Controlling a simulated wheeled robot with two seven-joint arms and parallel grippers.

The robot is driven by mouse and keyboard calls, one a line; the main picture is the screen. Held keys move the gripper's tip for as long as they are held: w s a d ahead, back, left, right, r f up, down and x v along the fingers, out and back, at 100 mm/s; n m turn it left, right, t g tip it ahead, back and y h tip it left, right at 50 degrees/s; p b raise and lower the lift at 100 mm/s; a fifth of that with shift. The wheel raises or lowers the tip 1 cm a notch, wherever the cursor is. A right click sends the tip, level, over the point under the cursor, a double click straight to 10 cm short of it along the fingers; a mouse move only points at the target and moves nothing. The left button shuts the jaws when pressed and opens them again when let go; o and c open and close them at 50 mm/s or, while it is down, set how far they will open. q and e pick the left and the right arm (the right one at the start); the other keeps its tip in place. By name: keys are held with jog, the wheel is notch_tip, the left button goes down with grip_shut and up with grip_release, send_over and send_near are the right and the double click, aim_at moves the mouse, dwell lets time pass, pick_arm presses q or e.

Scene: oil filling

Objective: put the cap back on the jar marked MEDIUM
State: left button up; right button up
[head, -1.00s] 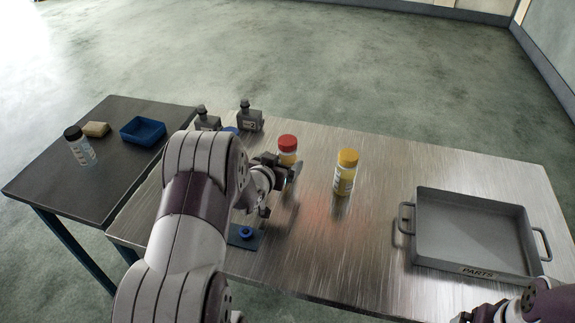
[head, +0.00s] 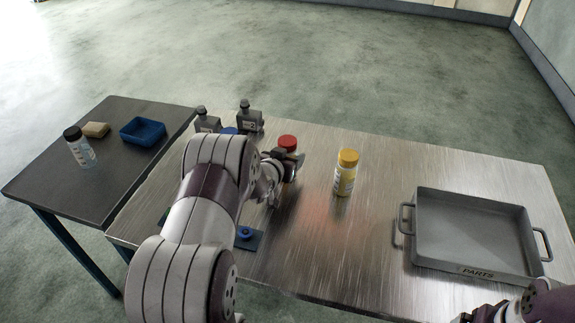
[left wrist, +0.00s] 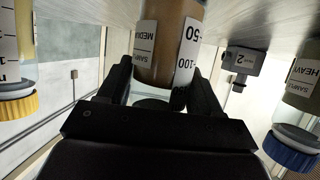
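The jar marked MEDIUM (left wrist: 168,45) stands on the metal table and appears upside down in the left wrist view, with brown contents and a clear upper part. In the head view its red cap (head: 288,142) sits at its top, and the jar's body is mostly hidden by my gripper. My left gripper (head: 287,172) is at the jar, and its fingers (left wrist: 158,88) are spread on either side of the upper part. I see no clear grip on the jar or cap. My right gripper (head: 490,312) shows only partly at the bottom right.
A yellow-capped jar (head: 346,175) stands to the right. The blue-capped HEAVY jar (left wrist: 300,110) is nearby. Dark bottles (head: 249,120) stand behind. A blue ring (head: 245,233) lies on a mat in front. A grey PARTS tray (head: 428,262) is at right.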

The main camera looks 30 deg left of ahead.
aim_at(287, 146)
pick_arm(q)
jog(key=c, duration=0.5)
jog(key=shift+o, duration=0.2)
jog(key=shift+r, duration=0.25)
notch_tip(287, 146, up, 4)
jog(key=shift+f, duration=0.2)
jog(key=s+d+r, duration=0.3)
jog(key=d+r, duration=0.4)
jog(key=d, duration=0.4)
jog(key=shift+s, duration=0.3)
